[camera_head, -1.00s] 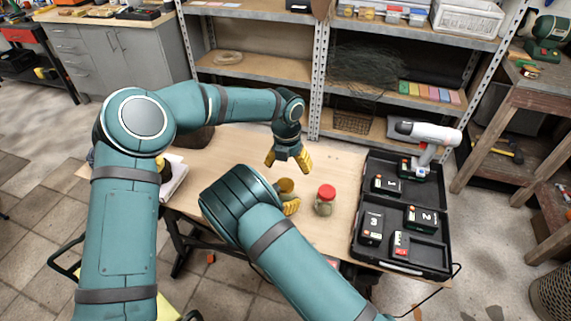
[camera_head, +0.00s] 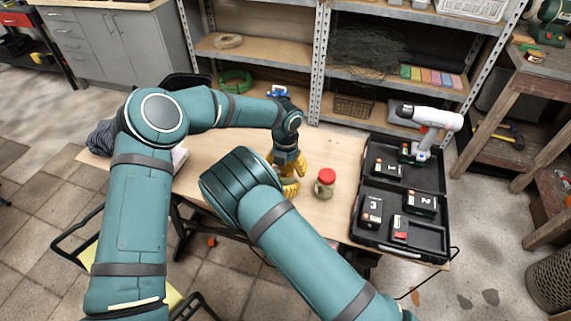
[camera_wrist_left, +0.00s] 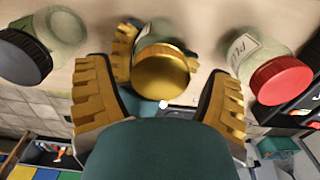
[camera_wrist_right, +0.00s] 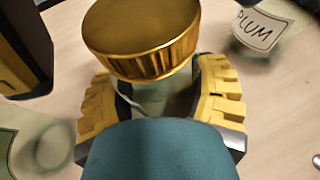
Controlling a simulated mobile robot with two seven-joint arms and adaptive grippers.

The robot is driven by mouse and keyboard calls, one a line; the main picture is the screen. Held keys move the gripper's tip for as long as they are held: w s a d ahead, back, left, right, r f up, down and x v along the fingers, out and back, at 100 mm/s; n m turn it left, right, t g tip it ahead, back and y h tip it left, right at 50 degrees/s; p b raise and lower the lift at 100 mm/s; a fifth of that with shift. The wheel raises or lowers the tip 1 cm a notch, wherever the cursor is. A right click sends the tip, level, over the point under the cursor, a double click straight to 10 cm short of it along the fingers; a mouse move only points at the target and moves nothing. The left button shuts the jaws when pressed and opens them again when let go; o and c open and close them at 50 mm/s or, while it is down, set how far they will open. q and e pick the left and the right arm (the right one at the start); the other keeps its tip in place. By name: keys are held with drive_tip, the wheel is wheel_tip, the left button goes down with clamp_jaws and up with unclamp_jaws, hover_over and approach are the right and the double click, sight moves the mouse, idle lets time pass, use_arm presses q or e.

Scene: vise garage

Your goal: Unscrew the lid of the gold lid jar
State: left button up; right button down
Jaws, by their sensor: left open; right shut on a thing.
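The gold lid jar shows best in the wrist views. Its gold lid (camera_wrist_left: 162,74) lies between the two spread fingers of my left gripper (camera_wrist_left: 162,98) in the left wrist view, with gaps on both sides. In the right wrist view the gold lid (camera_wrist_right: 142,38) sits on the clear jar body (camera_wrist_right: 152,96). My right gripper (camera_wrist_right: 160,100) is shut around that body, below the lid. In the head view my left gripper (camera_head: 287,165) is just above my right gripper (camera_head: 290,188), and the grippers and arm mostly hide the jar.
A red-lidded jar (camera_head: 325,183) stands close on the right; its label (camera_wrist_right: 260,28) reads PLUM. A black-lidded jar (camera_wrist_left: 28,52) stands on the other side. An open black tool case (camera_head: 400,238) with a drill (camera_head: 430,122) fills the table's right end. Shelves (camera_head: 260,57) stand behind.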

use_arm(q)
drive_tip(key=c, duration=1.3)
drive_tip(key=n, duration=0.3)
drive_tip(key=shift+n, duration=0.4)
drive_tip(key=n, duration=0.3)
drive_tip(key=shift+n, duration=0.4)
drive_tip(key=n, duration=0.6)
drive_tip(key=o, duration=1.3)
drive_tip(key=shift+c, duration=0.2)
drive_tip(key=shift+r, duration=0.1)
